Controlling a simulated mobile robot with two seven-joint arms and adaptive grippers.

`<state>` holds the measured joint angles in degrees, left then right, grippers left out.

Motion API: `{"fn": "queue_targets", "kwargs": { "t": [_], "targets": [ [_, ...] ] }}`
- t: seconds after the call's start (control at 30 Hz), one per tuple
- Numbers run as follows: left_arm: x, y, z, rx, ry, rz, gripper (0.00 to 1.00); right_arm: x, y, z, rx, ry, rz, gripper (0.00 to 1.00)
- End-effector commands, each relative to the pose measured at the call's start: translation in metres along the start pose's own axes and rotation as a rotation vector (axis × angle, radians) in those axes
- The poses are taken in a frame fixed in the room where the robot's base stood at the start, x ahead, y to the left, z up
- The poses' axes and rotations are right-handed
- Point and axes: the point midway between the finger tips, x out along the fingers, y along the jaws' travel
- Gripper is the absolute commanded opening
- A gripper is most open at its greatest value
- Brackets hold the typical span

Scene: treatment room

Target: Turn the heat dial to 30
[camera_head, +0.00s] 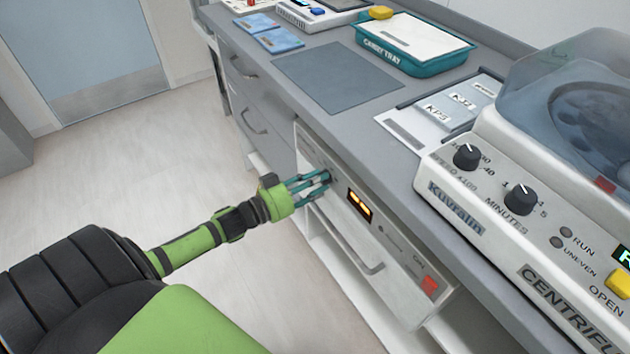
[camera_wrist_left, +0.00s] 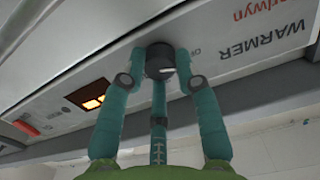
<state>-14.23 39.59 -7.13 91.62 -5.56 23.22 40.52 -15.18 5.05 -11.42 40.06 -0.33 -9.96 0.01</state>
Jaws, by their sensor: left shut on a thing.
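The warmer (camera_head: 392,262) is a pale unit built in under the counter, with a drawer handle and a small lit orange display (camera_head: 359,204); its digits are too small to read. The heat dial (camera_wrist_left: 159,60) is a round black knob with a white mark, on the warmer's front panel beside the word WARMER. My left gripper (camera_head: 322,179) has its teal fingers shut on this dial, seen up close in the left wrist view (camera_wrist_left: 160,75). In the head view the fingers largely hide the dial. My right gripper is in neither view.
A centrifuge (camera_head: 455,215) with knobs and a clear lid stands on the counter at the right. A teal tray (camera_head: 412,62), a grey mat (camera_head: 335,77) and blue packets (camera_head: 278,40) lie further back. The floor (camera_head: 130,150) at the left is clear.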

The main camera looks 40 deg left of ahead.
Motion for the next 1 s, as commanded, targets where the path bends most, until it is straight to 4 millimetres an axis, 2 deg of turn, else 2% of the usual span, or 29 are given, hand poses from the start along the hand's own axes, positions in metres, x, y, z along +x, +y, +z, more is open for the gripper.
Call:
{"fn": "queue_targets", "kwargs": {
  "t": [0.33,0.8,1.0],
  "targets": [
    [0.0,0.001,-0.001,0.134,0.002,0.0,0.0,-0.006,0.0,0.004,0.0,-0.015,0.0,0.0],
    [0.0,0.0,-0.001,0.523,0.002,0.0,0.0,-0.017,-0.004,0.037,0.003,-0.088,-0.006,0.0],
    [0.0,0.001,0.0,0.652,0.002,0.0,0.0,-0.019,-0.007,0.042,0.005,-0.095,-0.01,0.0]
  ]
}}
